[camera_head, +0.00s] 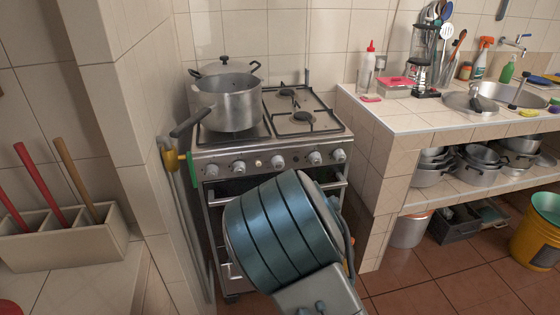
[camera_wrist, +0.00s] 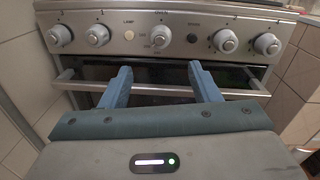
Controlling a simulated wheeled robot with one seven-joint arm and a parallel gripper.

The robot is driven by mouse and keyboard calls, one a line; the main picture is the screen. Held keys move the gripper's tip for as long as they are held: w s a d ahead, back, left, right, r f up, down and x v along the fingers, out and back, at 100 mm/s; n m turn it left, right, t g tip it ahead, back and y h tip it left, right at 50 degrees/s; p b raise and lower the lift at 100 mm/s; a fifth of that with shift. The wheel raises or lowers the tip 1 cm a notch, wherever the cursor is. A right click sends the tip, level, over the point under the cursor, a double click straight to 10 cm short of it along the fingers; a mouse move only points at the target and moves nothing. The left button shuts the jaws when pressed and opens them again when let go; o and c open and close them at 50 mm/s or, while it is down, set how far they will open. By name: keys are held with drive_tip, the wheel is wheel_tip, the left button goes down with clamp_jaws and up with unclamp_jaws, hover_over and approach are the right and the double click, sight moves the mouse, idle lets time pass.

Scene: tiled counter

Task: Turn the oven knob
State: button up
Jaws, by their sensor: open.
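The stove (camera_head: 222,153) has a steel front panel with a row of several round grey knobs. In the wrist view the middle knob (camera_wrist: 160,37) sits under a small label, too blurred to read with certainty. My gripper (camera_wrist: 160,72) is open and empty. Its two blue fingers point at the panel, left and right of the middle knob's line. The fingertips show below the knob, in front of the oven door handle (camera_wrist: 235,93), and seem apart from the knob. The middle knob also shows in the head view (camera_head: 277,162). My arm hides the gripper there.
A tiled wall is close on the left. The tiled counter (camera_head: 398,119) stands on the right. A yellow gas valve (camera_head: 172,160) is left of the panel.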

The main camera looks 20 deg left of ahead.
sight(280, 166)
drive_tip(key=p+x, duration=0.1)
drive_tip(key=x, duration=1.2)
drive_tip(key=shift+w+f, duration=0.1)
drive_tip(key=shift+w, duration=0.15)
drive_tip(key=c, duration=1)
